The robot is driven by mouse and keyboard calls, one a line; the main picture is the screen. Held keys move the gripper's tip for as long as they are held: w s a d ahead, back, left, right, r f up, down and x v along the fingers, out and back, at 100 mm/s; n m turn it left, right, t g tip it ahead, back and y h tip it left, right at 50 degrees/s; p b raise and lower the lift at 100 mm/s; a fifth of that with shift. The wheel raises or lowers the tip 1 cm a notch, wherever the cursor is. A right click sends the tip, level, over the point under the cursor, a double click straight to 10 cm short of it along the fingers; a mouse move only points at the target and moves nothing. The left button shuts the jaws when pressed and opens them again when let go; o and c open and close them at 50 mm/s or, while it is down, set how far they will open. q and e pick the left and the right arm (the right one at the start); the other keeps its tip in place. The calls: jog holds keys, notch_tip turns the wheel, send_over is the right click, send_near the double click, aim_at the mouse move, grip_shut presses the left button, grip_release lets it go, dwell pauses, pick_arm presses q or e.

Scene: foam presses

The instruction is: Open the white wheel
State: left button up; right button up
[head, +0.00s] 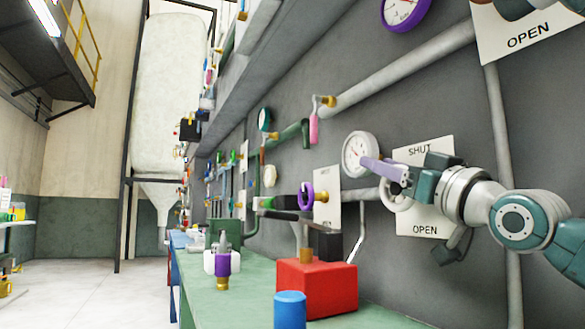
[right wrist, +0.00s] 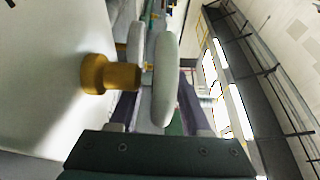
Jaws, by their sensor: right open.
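The white wheel (head: 393,196) sits on the wall in front of a white plate (head: 425,224) marked SHUT at the top and OPEN at the bottom. My right gripper (head: 376,170) is at the wheel and hides part of it in the head view. In the right wrist view the wheel (right wrist: 165,80) shows edge-on, on a brass stem (right wrist: 110,73). It lies between the two parted fingers of my right gripper (right wrist: 160,95). I cannot tell whether either finger touches the rim. My left gripper is not in view.
A round gauge (head: 360,154) is just left of the wheel, close to my right fingers. A purple wheel (head: 306,195) is farther left. Below, a green bench (head: 195,300) carries a red block (head: 316,288) and a blue cylinder (head: 290,310). Floor (head: 100,280) at left is clear.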

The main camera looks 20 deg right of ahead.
jog(key=shift+w+r, duration=0.1)
jog(key=shift+w, duration=0.2)
jog(key=shift+c, duration=0.3)
grip_shut()
